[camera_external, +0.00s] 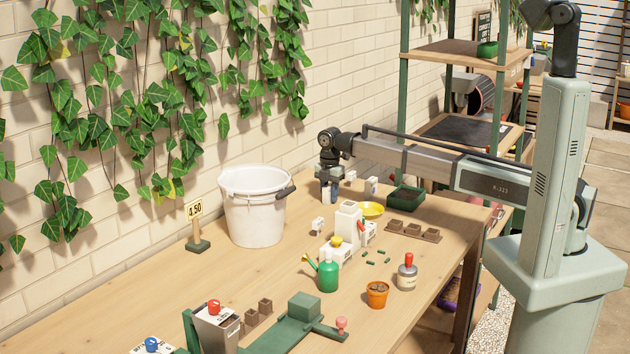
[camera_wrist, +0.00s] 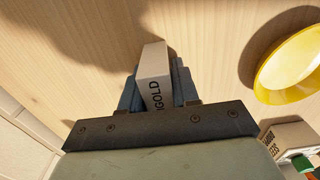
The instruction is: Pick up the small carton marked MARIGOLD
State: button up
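The small carton (camera_wrist: 153,62) is white-grey with dark lettering; "IGOLD" shows in the wrist view, the rest of the word being hidden by my gripper. It sits between the two blue-grey fingers of my gripper (camera_wrist: 160,88), one on each side and apparently touching it. My gripper looks shut on it. In the external view my gripper (camera_external: 329,192) points down over the back of the table, behind the yellow saucer; the carton is hard to make out there.
The yellow saucer (camera_wrist: 262,88) lies right of the carton in the wrist view, with another printed carton (camera_wrist: 290,137) below it. A white bucket (camera_external: 254,213) stands left of my gripper on the wooden table (camera_external: 440,250). A dark green tray (camera_external: 405,202) is to the right.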

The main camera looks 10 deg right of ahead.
grip_shut()
